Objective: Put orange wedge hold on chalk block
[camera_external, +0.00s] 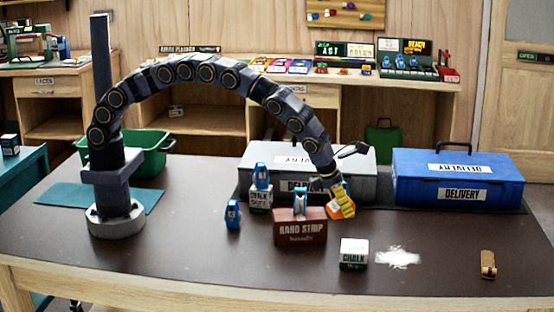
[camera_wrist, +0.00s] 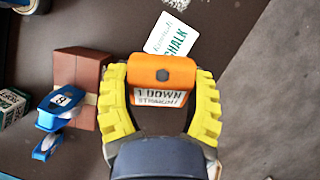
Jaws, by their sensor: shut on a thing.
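The orange wedge hold (camera_external: 334,211) is between the yellow fingers of my gripper (camera_external: 345,208), above the table and behind the front chalk block. In the wrist view my gripper (camera_wrist: 160,78) is shut on the wedge (camera_wrist: 150,75), one finger on each side; a label on it reads "1 DOWN". The front chalk block (camera_external: 354,254), white and green, stands on the table with a bare top. It also shows in the wrist view (camera_wrist: 172,36), just beyond the wedge and partly hidden by it. A second chalk block (camera_external: 260,202) stands further left with a blue device on top.
The brown hand strip block (camera_external: 300,233) with a device on top stands close left of my gripper. A blue device (camera_external: 233,214) stands further left. Grey (camera_external: 350,170) and blue (camera_external: 458,180) delivery cases are behind. Spilled chalk (camera_external: 398,257) and a tan object (camera_external: 488,264) lie right.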

